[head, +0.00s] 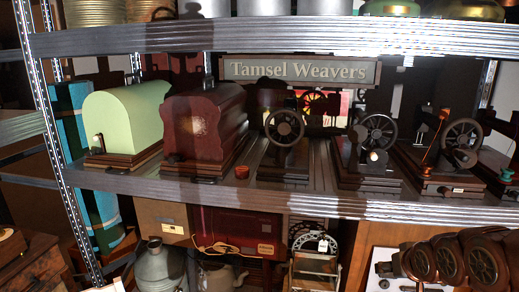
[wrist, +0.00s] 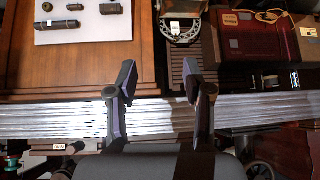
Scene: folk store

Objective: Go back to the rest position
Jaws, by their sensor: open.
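The task names no object. My gripper (wrist: 158,80) shows in the wrist view with its two dark fingers apart and nothing between them. It hangs over the ridged metal shelf edge (wrist: 60,122), with a dark ribbed strip (wrist: 180,68) visible beyond the fingertips. I cannot make out my gripper in the head view.
In the head view, the metal shelf (head: 330,207) carries a pale green cover (head: 125,115), a dark red cover (head: 203,125), a small orange-red item (head: 242,171) and several hand-wheel machines (head: 284,130). Below are a grey metal jug (head: 158,265) and a red case (head: 240,225).

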